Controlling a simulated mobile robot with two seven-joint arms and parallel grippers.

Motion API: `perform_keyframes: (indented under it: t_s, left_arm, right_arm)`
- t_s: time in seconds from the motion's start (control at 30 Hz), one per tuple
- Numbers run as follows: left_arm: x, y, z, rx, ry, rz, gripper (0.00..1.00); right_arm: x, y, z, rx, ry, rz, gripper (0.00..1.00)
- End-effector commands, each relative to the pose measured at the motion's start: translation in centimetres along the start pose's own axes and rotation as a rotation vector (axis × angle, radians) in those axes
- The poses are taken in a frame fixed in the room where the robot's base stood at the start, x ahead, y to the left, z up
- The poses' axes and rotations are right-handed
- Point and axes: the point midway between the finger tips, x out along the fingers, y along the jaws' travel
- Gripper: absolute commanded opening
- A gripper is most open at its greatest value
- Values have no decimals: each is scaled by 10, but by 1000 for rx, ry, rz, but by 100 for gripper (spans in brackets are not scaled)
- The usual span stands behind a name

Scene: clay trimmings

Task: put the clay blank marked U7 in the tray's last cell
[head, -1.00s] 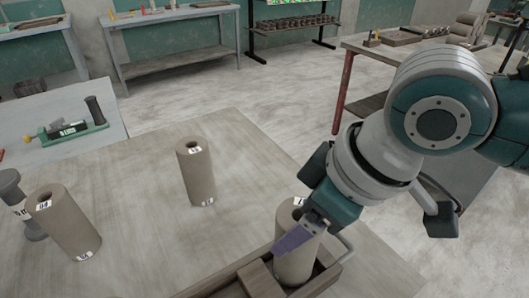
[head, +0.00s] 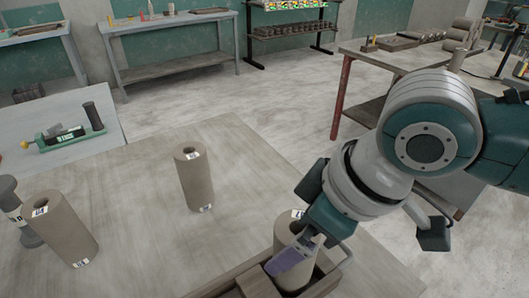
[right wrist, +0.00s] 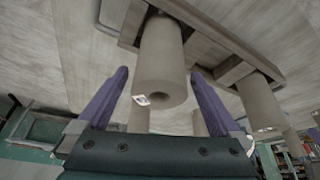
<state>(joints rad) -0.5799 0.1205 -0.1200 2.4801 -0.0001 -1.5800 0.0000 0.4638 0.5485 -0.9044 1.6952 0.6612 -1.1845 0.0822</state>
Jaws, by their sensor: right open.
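A grey-brown hollow clay blank (head: 290,232) stands upright in the wooden tray (head: 224,283) at the bottom of the head view; its top label is partly hidden. My right gripper (head: 291,258) is at this blank, open, with purple fingers. In the right wrist view the fingers (right wrist: 160,76) stand either side of a blank (right wrist: 160,55) in the tray. Another blank (right wrist: 262,102) is at the right there. Two more labelled blanks stand on the table, one in the middle (head: 196,182) and one at the left (head: 62,232). I cannot read their labels surely. My left gripper is out of view.
A dark grey spool-like object (head: 22,215) stands beside the left blank. A side table at the left holds a green tool (head: 70,137) with a black handle. The table between the blanks and the tray is clear.

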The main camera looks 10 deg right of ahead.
Motion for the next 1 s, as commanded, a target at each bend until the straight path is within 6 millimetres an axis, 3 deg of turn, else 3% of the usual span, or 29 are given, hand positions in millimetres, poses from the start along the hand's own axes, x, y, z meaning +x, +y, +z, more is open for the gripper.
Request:
perform_keyframes:
  t_s: [0.17,0.4,0.6,0.77,1.0]
  left_arm:
    - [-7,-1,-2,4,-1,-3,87]
    - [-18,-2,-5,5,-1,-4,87]
    - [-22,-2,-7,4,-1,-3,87]
    - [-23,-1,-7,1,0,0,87]
    - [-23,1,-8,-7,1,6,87]
  right_arm:
    - [-23,1,-2,1,2,1,100]
    - [-78,1,-2,-1,3,2,100]
    - [-111,1,-2,0,2,1,100]
    - [-119,-5,-2,0,9,-7,100]
    - [-106,-51,6,89,105,-22,100]
